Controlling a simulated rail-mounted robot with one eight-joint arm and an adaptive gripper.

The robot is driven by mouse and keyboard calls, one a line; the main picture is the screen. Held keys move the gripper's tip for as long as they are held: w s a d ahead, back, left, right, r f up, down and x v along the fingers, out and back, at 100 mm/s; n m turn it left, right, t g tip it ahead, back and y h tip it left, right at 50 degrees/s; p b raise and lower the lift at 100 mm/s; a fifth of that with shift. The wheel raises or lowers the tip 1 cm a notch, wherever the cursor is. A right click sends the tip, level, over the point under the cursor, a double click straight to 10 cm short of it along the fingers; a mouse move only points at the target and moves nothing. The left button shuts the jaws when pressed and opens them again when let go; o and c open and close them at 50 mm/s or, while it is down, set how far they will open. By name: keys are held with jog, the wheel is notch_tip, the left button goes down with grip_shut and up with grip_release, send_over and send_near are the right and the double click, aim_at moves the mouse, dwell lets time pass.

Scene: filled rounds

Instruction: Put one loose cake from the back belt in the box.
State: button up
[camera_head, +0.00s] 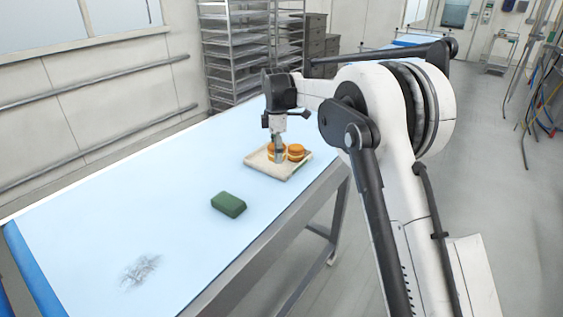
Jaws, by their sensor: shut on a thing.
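A shallow beige box (262,168) lies on the light blue surface, near its right edge. Two orange-brown round cakes show at it: one cake (297,152) at the right and another cake (270,148) at my gripper. My gripper (279,157) points down over the box and is shut on the cake at the left. Its fingers hide part of that cake. I cannot tell whether the held cake touches the box floor. No separate back belt with loose cakes can be made out.
A dark green block (228,204) lies in front of the box. A grey tangled patch (141,270) is on the surface at the front left. A metal rack (250,50) stands behind. The blue surface left of the box is clear.

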aim_at(281, 169)
jog(key=shift+w+d+f, duration=0.4)
jog(key=shift+d+f, duration=0.2)
jog(key=shift+d, duration=0.15)
jog(key=shift+f+p, duration=0.35)
jog(key=shift+f, duration=1.55)
jog(key=shift+f, duration=0.15)
jog(key=o, duration=0.4)
jog(key=shift+o, duration=0.6)
